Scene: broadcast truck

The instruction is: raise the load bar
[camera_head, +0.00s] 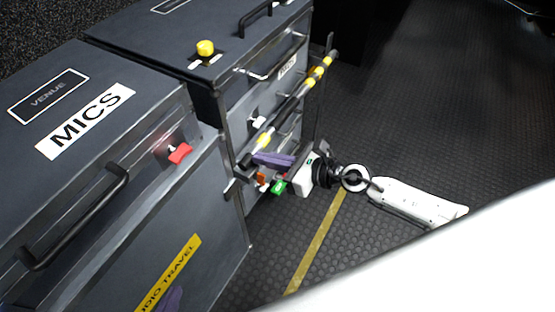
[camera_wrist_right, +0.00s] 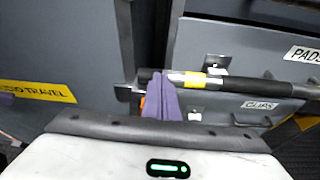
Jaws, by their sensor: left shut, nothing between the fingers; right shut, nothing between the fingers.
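The load bar (camera_head: 290,105) is black with yellow bands. It runs across the front of the drawer case, its near end low and its far end by an upright bracket. It also crosses the right wrist view (camera_wrist_right: 250,87). My right gripper (camera_head: 272,159) has purple fingers, shut and empty, at the near end of the bar. In the wrist view the fingers (camera_wrist_right: 162,97) cover part of the bar near its left end; I cannot tell whether they touch it. My left gripper (camera_head: 172,299) shows only purple fingertips at the bottom edge, shut, in front of the near case.
The near case (camera_head: 200,215) carries a MICS label, a black handle and a red latch (camera_head: 180,153). The drawer case has a yellow knob (camera_head: 205,48) on top and metal handles. Dark studded floor (camera_head: 420,130) with a yellow line (camera_head: 318,240) lies open to the right.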

